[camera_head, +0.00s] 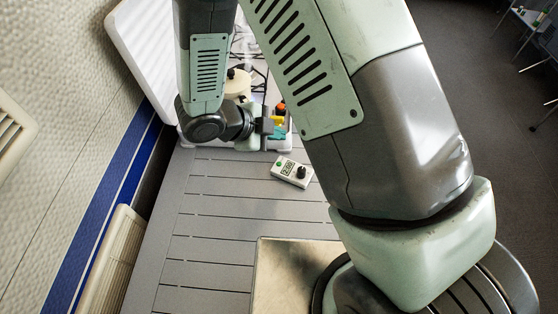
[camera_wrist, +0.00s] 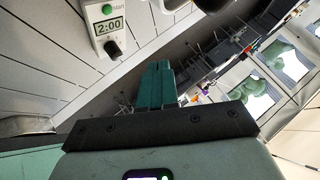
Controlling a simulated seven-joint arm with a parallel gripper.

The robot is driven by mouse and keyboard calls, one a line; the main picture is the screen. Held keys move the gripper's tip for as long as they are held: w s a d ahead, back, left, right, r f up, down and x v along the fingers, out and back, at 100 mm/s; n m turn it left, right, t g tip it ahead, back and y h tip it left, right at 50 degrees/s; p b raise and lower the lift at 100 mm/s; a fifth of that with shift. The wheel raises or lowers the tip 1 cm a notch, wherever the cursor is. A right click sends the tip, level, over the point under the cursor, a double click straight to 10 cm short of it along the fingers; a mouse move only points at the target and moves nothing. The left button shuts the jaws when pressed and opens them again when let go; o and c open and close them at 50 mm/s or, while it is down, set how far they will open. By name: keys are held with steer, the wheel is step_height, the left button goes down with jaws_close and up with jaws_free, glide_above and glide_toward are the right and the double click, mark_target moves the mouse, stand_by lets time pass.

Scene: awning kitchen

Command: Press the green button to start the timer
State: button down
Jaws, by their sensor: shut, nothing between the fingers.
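The white timer (camera_head: 292,171) lies on the grey slatted table, just in front of my gripper in the head view. In the wrist view the timer (camera_wrist: 101,27) is at the upper left. Its green button (camera_wrist: 108,9) is near the top edge, beside the word "start". Its display (camera_wrist: 108,27) reads 2:00, and a black knob (camera_wrist: 113,48) sits below. My gripper (camera_wrist: 158,68) shows its teal fingers shut together and empty, to the right of the timer and apart from it. In the head view my gripper is small and partly mixed with the objects behind it.
A white tray (camera_head: 240,144) with several items, including an orange-topped one (camera_head: 281,107), stands at the table's far end. A blue-striped wall and a white radiator (camera_head: 112,262) border the left. The table slats (camera_head: 215,215) in front of the timer are clear.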

mark_target(279, 164)
steer(key=shift+f, duration=4.4)
steer(key=shift+f, duration=0.15)
steer(key=shift+f, duration=0.25)
steer(key=shift+f, duration=0.3)
steer(key=shift+r, duration=0.75)
steer(key=shift+r, duration=0.1)
